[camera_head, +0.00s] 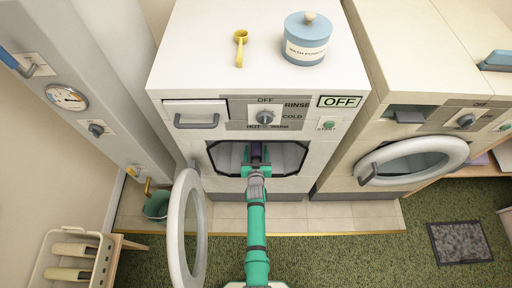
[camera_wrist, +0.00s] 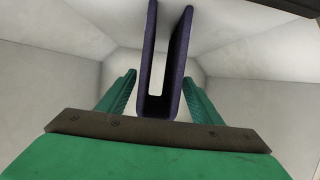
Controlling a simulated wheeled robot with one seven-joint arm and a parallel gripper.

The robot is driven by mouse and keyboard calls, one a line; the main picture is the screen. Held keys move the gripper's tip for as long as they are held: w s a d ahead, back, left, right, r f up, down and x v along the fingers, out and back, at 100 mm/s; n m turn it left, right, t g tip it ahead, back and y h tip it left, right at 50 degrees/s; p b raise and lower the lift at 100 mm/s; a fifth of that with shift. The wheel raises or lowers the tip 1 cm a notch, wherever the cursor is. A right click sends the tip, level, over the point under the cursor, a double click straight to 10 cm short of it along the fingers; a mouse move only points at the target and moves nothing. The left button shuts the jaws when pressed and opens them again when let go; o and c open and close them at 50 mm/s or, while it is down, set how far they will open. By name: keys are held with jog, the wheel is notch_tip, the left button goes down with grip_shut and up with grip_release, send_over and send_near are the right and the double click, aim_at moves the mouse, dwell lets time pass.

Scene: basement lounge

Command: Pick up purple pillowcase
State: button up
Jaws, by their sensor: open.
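The purple pillowcase (camera_wrist: 177,75) stands as a dark purple folded U shape in the middle of the wrist view, inside the washing machine's pale drum (camera_wrist: 75,60). My gripper (camera_wrist: 165,90) is open, with one green finger on each side of the pillowcase. I cannot tell whether either finger touches it. In the head view my green arm reaches through the open door hole of the middle washer (camera_head: 226,158). There my gripper (camera_head: 256,158) is mostly hidden in the dark opening, and only a little purple shows.
The washer's round door (camera_head: 186,232) hangs open to the left of my arm. A yellow scoop (camera_head: 240,48) and a blue washing powder jar (camera_head: 306,42) stand on top. Another washer with a round door (camera_head: 413,161) is at right. A crate (camera_head: 72,262) sits at lower left.

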jog(key=shift+d+x, duration=0.25)
jog(key=shift+x, duration=0.9)
jog(key=shift+w+f, duration=0.25)
jog(key=shift+w, duration=0.2)
jog(key=shift+a, duration=0.1)
jog(key=shift+w, duration=0.15)
jog(key=c, duration=1.2)
